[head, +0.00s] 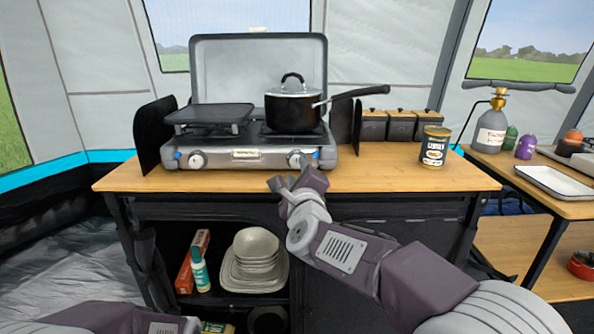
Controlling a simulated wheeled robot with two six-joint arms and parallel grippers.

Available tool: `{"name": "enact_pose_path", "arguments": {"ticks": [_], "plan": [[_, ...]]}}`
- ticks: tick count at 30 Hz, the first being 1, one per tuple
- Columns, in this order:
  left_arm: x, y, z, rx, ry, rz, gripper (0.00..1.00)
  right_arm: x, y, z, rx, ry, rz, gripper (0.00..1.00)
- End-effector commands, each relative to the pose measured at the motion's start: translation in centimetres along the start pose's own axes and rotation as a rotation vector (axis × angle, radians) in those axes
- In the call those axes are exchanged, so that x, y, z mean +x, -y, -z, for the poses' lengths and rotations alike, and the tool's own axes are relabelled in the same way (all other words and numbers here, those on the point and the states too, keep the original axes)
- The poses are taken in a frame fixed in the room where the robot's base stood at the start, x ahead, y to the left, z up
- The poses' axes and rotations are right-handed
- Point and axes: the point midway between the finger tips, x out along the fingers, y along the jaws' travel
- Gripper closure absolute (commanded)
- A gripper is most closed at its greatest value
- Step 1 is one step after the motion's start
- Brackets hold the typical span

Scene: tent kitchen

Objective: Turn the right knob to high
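The two-burner camping stove (245,154) stands on the wooden counter with its lid raised. Its right knob (294,159) is pale with a dark surround, at the right end of the front panel. Its left knob (197,160) is at the other end. My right gripper (289,176) is just below and in front of the right knob, at the counter's front edge. Its fingers partly overlap the knob's lower edge in the picture. I cannot tell whether they touch it or how far apart they are. My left arm shows at the bottom left, with its gripper out of view.
A black pot (292,112) sits on the right burner, its handle reaching right. A dark griddle (208,115) covers the left burner. Canisters (400,125) and a tin (434,146) stand right of the stove. Bowls and plates (254,272) are on the shelf below.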

Motion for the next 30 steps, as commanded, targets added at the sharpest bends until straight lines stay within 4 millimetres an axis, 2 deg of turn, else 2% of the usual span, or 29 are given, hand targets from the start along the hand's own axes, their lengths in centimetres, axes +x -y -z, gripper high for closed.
{"name": "enact_pose_path", "arguments": {"ticks": [3,6,16,17,18,21,30], "plan": [[0.2,0.0,0.0,0.0,0.0,0.0,0.67,2.3,-0.1,0.1,0.001,-0.001,0.001,0.61],[0.1,0.0,0.0,0.0,0.0,0.0,0.67,3.6,0.0,0.1,0.0,-0.002,0.001,0.61],[0.1,0.0,0.0,0.0,0.0,0.0,0.67,4.3,0.0,0.0,0.0,0.0,-0.001,0.61],[0.1,0.0,0.0,0.0,0.0,0.0,0.67,4.3,0.0,0.0,0.0,0.0,-0.001,0.66],[0.1,0.0,0.0,0.0,0.0,0.0,0.67,4.3,0.0,0.0,0.0,0.0,-0.001,0.77],[0.1,0.0,0.0,0.0,0.0,0.0,0.67,4.3,0.0,0.0,0.0,0.0,-0.001,1.0],[-0.3,0.0,0.0,0.0,0.0,0.0,0.67,4.3,0.1,-0.1,-0.034,-0.002,-0.004,1.0]]}}
